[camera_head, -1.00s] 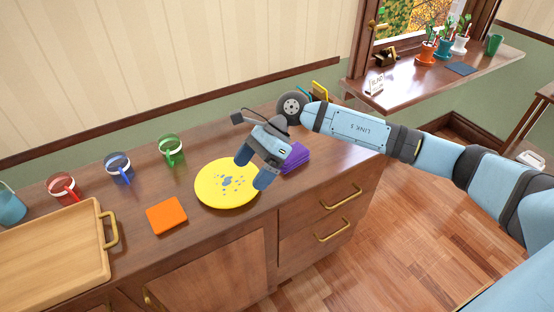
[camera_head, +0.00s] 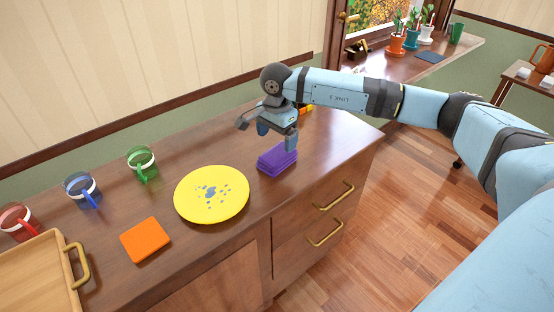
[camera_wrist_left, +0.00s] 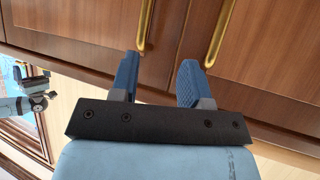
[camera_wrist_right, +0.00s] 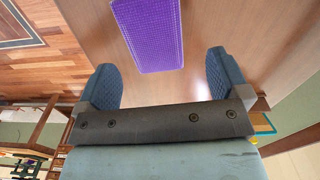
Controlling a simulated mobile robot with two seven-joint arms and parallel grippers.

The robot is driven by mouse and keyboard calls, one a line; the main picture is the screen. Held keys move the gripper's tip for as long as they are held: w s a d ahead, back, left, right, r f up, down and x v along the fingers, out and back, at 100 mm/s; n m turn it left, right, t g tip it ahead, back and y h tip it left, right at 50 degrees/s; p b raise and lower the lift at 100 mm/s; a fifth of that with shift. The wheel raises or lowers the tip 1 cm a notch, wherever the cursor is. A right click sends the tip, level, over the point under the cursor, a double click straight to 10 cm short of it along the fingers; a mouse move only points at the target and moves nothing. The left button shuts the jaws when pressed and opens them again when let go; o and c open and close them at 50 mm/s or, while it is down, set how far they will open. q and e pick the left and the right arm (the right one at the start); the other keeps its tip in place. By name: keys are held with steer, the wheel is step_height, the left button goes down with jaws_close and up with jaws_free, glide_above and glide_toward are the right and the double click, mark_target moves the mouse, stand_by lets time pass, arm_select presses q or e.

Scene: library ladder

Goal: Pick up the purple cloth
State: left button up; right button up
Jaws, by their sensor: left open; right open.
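The purple cloth (camera_head: 277,159) is a folded stack lying on the wooden counter, just right of the yellow plate in the head view. My right gripper (camera_head: 277,138) is open and empty, close behind and above the cloth. In the right wrist view the cloth (camera_wrist_right: 152,34) lies beyond the open fingers (camera_wrist_right: 162,80), roughly between them and apart from both. My left gripper (camera_wrist_left: 158,78) is open and empty in its wrist view, facing cabinet fronts with brass handles. It does not show in the head view.
The yellow plate (camera_head: 212,194) with grey spots is left of the cloth, then an orange cloth (camera_head: 146,239). Green (camera_head: 142,163), blue (camera_head: 82,190) and red (camera_head: 18,221) mugs stand along the back. A wooden tray (camera_head: 37,284) is at left. Drawers with handles (camera_head: 334,197) front the counter.

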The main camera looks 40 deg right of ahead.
mark_target(277, 153)
steer(key=f, duration=0.5)
steer(key=shift+s+a+f+b, duration=0.15)
steer(key=shift+s+f+b, duration=0.15)
steer(key=shift+s, duration=0.1)
steer(key=shift+c, duration=0.4)
steer(key=c, duration=0.9)
